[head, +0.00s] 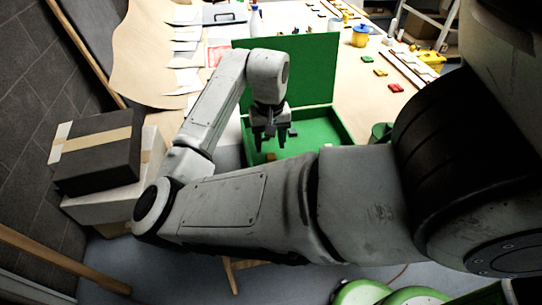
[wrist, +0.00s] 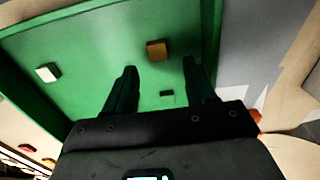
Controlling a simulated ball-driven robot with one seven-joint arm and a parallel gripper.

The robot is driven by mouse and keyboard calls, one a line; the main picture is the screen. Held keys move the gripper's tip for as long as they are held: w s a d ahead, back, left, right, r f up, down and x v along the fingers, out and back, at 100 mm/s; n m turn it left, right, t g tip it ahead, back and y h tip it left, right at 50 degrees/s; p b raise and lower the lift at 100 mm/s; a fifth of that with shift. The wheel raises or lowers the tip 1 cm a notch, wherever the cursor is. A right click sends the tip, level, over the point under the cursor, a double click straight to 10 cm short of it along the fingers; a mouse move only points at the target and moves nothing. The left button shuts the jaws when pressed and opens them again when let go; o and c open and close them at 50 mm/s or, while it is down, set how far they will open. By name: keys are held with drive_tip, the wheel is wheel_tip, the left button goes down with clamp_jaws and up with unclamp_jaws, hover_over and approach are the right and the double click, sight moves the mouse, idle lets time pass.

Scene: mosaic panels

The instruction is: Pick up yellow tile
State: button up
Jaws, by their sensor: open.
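My gripper (head: 270,143) is open and empty, pointing down over the open green case (head: 322,141). In the wrist view my gripper's fingers (wrist: 159,68) stand apart above the green floor of the case. An ochre-brown tile (wrist: 156,50) lies just beyond the fingertips, roughly between them; it also shows in the head view (head: 271,156). It may be yellow in shadow; I cannot tell surely. A clearly yellow tile (head: 380,72) lies on the table right of the case, between a green tile (head: 367,59) and a red tile (head: 395,88).
A whitish tile (wrist: 48,73) lies in the case, left in the wrist view. The case's raised green lid (head: 310,65) stands behind my gripper. A yellow pot (head: 360,36) stands farther back on the table.

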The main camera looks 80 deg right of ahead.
sight(270, 153)
drive_tip(key=shift+f, duration=1.6)
clamp_jaws()
